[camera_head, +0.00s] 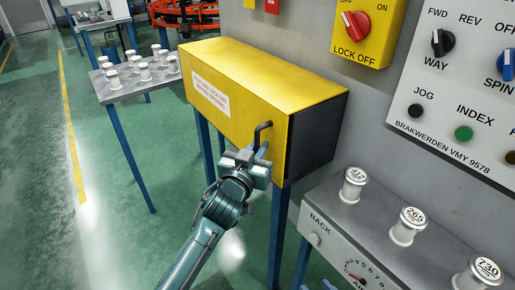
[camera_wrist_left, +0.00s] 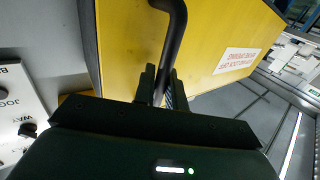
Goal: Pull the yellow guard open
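The yellow guard (camera_head: 235,100) is a long box with a white warning label, mounted along the grey machine wall. Its right end face is dark. A black bar handle (camera_head: 262,132) is on its front face near the right end. My left gripper (camera_head: 260,153) is at the lower part of this handle. In the left wrist view the handle (camera_wrist_left: 174,35) runs down between the two dark fingers (camera_wrist_left: 162,85), which sit close on both sides of it. The guard's yellow face (camera_wrist_left: 215,45) fills much of that view. My right gripper cannot be made out.
A side table (camera_head: 135,88) with several white spindles stands behind at left. A grey bench (camera_head: 380,215) at right carries spindles marked 265 and 730. A yellow lock-off switch (camera_head: 362,35) and control panel (camera_head: 455,80) are on the wall. Green floor (camera_head: 110,220) is clear at left.

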